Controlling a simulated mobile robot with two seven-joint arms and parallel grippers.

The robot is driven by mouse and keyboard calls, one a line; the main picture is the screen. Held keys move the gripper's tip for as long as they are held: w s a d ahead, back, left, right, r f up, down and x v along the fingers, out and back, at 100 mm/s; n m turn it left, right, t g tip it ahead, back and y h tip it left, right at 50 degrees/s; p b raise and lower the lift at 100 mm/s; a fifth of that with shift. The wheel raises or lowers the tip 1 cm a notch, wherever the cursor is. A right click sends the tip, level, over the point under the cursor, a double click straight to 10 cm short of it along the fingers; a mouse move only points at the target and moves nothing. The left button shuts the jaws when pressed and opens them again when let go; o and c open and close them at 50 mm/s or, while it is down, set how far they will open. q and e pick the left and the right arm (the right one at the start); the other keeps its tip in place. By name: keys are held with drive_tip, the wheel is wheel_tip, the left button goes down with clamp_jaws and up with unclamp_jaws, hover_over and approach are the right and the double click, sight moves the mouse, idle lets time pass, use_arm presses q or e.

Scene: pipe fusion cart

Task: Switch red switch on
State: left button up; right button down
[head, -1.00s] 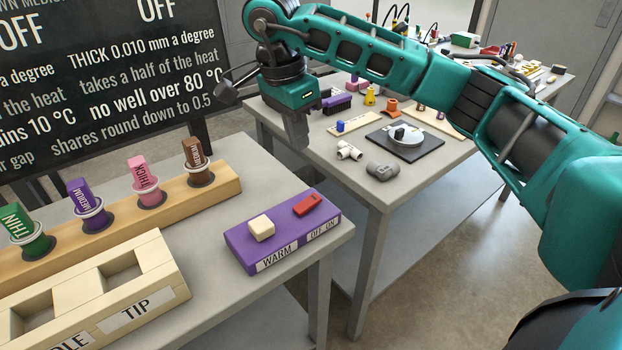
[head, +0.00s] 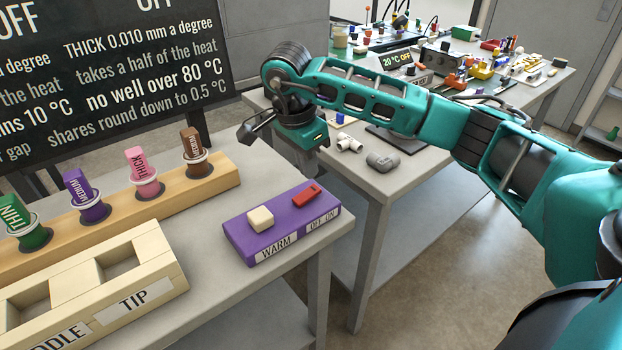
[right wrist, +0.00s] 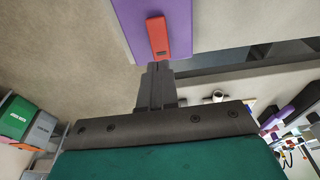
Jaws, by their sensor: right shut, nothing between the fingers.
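The red switch (head: 306,194) sits on the right part of a purple box (head: 240,239), above a label reading OFF ON. Which way the switch is set is too small to tell. My right gripper (head: 309,174) is shut and empty, pointing down, and appears just above and behind the switch. In the right wrist view, the shut fingertips (right wrist: 157,68) lie right at the near end of the red switch (right wrist: 157,37); whether they touch it, I cannot tell. My left gripper is not in view.
A cream button (head: 261,218) above the WARM label is on the same box. A wooden rack (head: 215,180) with several coloured plugs and a cream tray (head: 165,262) stand to the left. A second table behind holds grey fittings (head: 383,161) and a display reading 20 °C OFF (head: 398,60).

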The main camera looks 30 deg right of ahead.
sight(313, 189)
drive_tip(key=f, duration=0.3)
drive_tip(key=shift+d+f, duration=0.25)
drive_tip(key=shift+d, duration=0.1)
drive_tip(key=shift+f, duration=0.3)
